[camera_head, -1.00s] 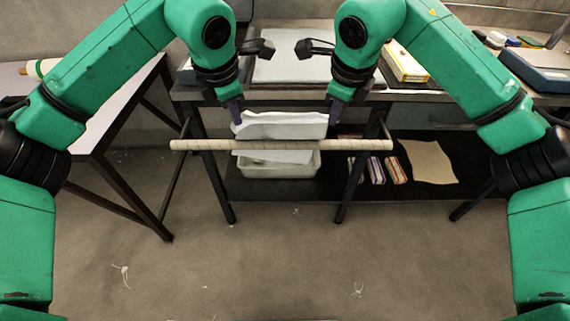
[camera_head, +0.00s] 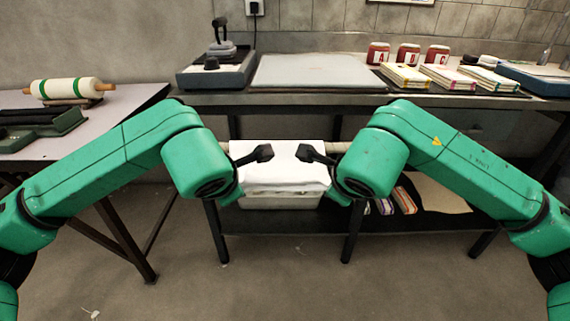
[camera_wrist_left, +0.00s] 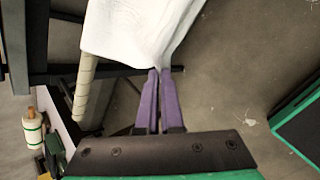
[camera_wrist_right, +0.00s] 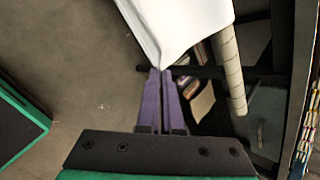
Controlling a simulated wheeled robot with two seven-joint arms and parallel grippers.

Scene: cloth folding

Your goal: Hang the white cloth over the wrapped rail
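The white cloth (camera_head: 285,160) lies across the middle of the wrapped rail (camera_head: 336,147) in the head view, with its near part drawn toward me. The rail also shows beside the cloth in the left wrist view (camera_wrist_left: 84,88) and right wrist view (camera_wrist_right: 231,70). My left gripper (camera_wrist_left: 158,72) is shut on one near corner of the cloth (camera_wrist_left: 130,28). My right gripper (camera_wrist_right: 161,71) is shut on the other near corner (camera_wrist_right: 180,25). Both fingertips are hidden behind my arms in the head view. The cloth's far side is hidden.
A white bin (camera_head: 280,202) stands on the lower shelf below the cloth. The worktable behind holds a pale board (camera_head: 310,72), red jars (camera_head: 408,54) and stacked packs (camera_head: 405,76). A side table (camera_head: 110,110) stands left. The floor in front is clear.

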